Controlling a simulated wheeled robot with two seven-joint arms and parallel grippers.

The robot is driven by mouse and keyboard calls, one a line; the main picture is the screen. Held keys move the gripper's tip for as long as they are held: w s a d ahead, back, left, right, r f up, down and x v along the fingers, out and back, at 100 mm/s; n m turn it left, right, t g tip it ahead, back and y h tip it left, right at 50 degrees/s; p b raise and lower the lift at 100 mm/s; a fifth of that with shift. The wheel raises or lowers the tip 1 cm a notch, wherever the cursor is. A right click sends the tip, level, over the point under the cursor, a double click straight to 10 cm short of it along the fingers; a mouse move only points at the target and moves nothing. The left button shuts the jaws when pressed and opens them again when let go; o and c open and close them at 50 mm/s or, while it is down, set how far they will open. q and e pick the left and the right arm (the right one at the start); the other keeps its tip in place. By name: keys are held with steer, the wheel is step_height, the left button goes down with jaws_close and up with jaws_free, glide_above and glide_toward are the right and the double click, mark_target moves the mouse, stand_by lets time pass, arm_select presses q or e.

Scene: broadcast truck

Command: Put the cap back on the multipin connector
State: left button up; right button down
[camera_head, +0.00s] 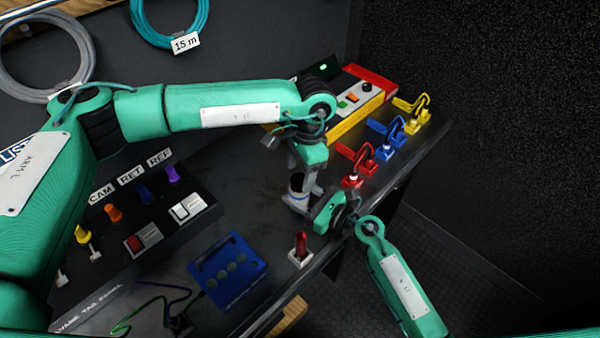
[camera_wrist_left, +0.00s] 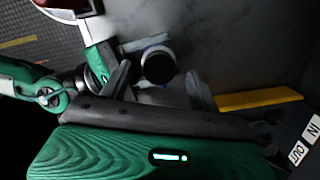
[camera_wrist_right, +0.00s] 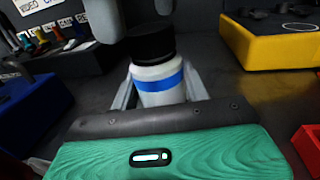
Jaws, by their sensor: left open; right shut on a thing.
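A white cylinder with a blue band (camera_wrist_right: 160,84) and a wide black cap-like top (camera_wrist_right: 152,43) stands upright between my right gripper's fingers. My right gripper (camera_head: 304,203) is shut on its white body. My left gripper (camera_head: 305,186) is over it from above, fingers apart. In the left wrist view the round black top (camera_wrist_left: 159,67) lies between the open left fingers; I cannot tell whether they touch it. The black part appears seated on the white body, but the joint between them is not clear. No pins are visible.
A red post on a pale base (camera_head: 301,248) and a blue block with round holes (camera_head: 230,268) stand nearby. Red (camera_head: 356,162), blue (camera_head: 388,138) and yellow (camera_head: 415,114) cabled pieces line the table edge. A yellow-and-red box (camera_head: 362,105) is behind. A switch panel (camera_head: 140,215) is left.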

arm_select(q)
steer(key=shift+r, duration=1.45)
steer(key=shift+c, duration=0.2)
